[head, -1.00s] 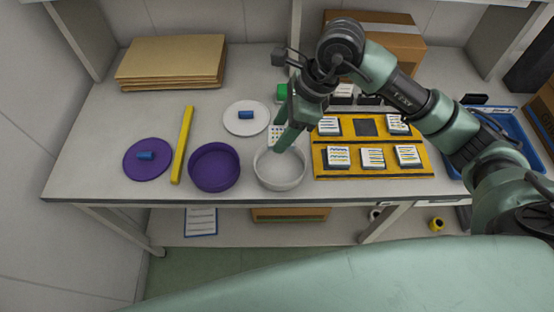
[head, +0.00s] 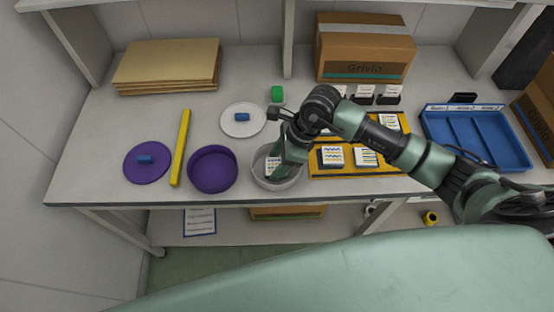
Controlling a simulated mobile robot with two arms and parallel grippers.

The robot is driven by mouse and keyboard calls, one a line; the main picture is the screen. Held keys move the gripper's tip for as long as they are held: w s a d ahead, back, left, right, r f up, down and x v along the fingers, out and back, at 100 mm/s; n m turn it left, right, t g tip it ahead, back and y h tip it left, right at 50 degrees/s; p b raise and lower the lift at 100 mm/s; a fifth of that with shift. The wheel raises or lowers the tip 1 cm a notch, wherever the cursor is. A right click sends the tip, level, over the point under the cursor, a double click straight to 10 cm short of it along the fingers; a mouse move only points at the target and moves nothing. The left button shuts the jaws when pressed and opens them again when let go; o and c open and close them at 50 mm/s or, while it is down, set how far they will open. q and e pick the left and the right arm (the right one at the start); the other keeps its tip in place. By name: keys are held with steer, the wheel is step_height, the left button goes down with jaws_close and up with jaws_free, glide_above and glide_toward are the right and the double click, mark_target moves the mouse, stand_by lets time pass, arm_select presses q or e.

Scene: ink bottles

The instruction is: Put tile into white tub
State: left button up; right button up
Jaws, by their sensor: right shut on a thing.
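The white tub (head: 268,185) stands near the table's front edge, beside the purple tub. My right gripper (head: 277,172) reaches down into the white tub and is shut on a white tile with coloured marks (head: 270,164). The tile appears within the tub's rim; my gripper hides part of it, and I cannot tell whether it touches the bottom. My left gripper is not in view.
A purple tub (head: 213,171), a yellow bar (head: 181,148) and a purple disc (head: 137,170) lie to the left. A white plate (head: 234,130) is behind. A yellow board (head: 316,171) with several tiles and a blue tray (head: 467,143) are to the right.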

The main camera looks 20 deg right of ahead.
steer(key=shift+f, duration=0.15)
steer(key=o, duration=1.5)
steer(key=shift+c, duration=0.2)
steer(key=shift+r, duration=0.35)
steer(key=b+v, duration=0.2)
steer(key=v, duration=0.9)
steer(key=shift+d+r, duration=0.25)
steer(key=shift+r, duration=0.1)
steer(key=shift+s, duration=0.1)
